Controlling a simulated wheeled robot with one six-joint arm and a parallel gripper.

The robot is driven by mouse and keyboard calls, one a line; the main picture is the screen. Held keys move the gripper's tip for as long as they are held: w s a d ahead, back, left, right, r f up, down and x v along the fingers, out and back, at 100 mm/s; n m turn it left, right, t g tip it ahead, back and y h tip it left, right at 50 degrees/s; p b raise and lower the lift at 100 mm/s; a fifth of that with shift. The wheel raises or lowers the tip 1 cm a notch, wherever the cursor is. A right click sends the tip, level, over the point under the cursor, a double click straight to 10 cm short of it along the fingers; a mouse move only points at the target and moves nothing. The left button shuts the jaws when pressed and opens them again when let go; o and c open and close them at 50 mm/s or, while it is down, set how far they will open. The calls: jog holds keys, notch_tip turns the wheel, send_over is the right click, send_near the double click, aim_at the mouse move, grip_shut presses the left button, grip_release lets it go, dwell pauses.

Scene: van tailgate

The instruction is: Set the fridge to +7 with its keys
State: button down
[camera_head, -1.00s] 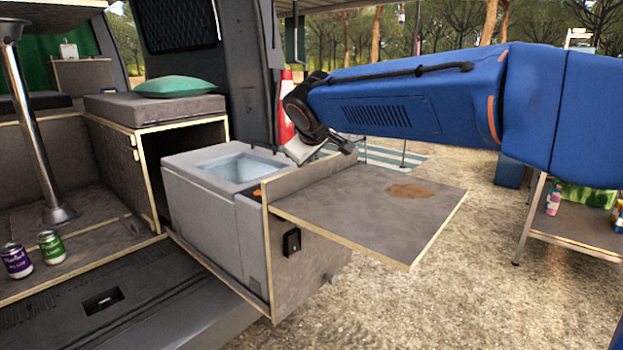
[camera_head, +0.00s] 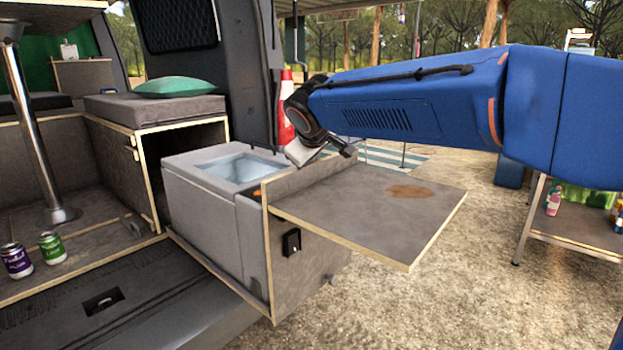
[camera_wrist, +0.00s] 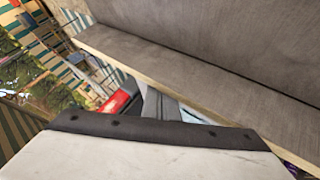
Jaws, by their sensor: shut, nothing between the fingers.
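The grey fridge box (camera_head: 205,210) stands in the van's tailgate with its top open and a pale inside showing. A small orange spot (camera_head: 257,194) shows on its near right edge, beside the upright board. The keys and any number on a display cannot be made out; the board hides part of that side. My gripper (camera_head: 304,153) is shut and empty, with its pale end just above and behind the board, right of the fridge opening. In the wrist view, a pale surface with a dark edge fills the lower part, and the keys are not visible.
The upright board (camera_head: 310,178) and a flat side table (camera_head: 375,215) with a brown stain lie under my arm. Two cans (camera_head: 50,247) stand at the left. A red and white cone (camera_head: 285,110) stands behind my gripper. A cushioned bench (camera_head: 150,107) is beyond the fridge.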

jog(key=shift+s+f, duration=0.15)
jog(key=shift+f, duration=0.9)
dwell(0.8)
jog(key=shift+a+r, duration=0.1)
jog(key=shift+r, duration=0.1)
jog(key=shift+w+a+r, duration=0.1)
jog(key=shift+r, duration=0.55)
jog(key=shift+w+a+r, duration=0.1)
jog(key=shift+r, duration=0.55)
jog(key=shift+d+r, duration=0.15)
jog(key=shift+r, duration=1.2)
